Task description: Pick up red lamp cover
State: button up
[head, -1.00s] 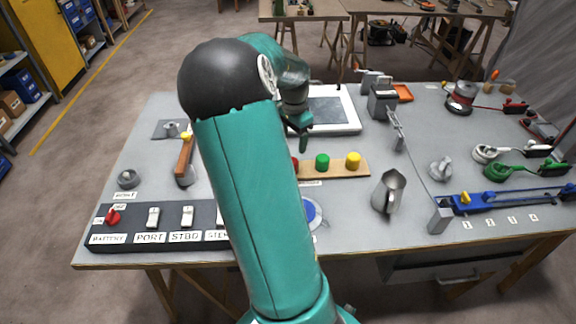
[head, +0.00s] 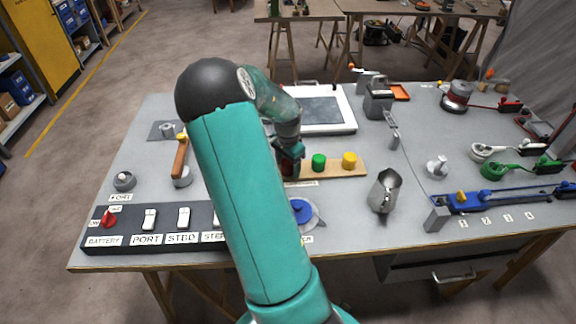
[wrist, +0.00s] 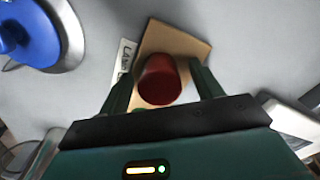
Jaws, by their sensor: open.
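The red lamp cover (wrist: 159,80) stands on a light wooden strip (wrist: 190,42) in the wrist view. My gripper (wrist: 163,85) is open, with one green finger on each side of the cover; I cannot tell whether either finger touches it. In the head view my gripper (head: 288,168) is down at the left end of the wooden strip (head: 334,169) and hides most of the red cover. A green cover (head: 318,162) and a yellow cover (head: 349,160) stand to the right on the same strip.
A blue round part (head: 303,210) lies in front of the strip, and also shows at the wrist view's upper left (wrist: 28,38). A metal jug (head: 385,191) stands to the right. A white-framed panel (head: 325,112) lies behind. A switch panel (head: 130,238) lines the front left.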

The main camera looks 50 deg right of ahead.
jog(key=c, duration=1)
jog(key=shift+r, duration=0.45)
notch_tip(320, 180, up, 2)
jog(key=shift+r, duration=0.15)
jog(key=s+a+r, duration=0.1)
jog(key=s+r, duration=0.2)
jog(key=s, duration=0.1)
jog(key=s+a+r, duration=0.1)
jog(key=s+r, duration=0.2)
jog(key=s, duration=0.2)
jog(key=s+a+r, duration=0.1)
jog(key=s+r, duration=0.2)
jog(key=s, duration=0.1)
jog(key=shift+s+r, duration=0.3)
jog(key=shift+r, duration=0.1)
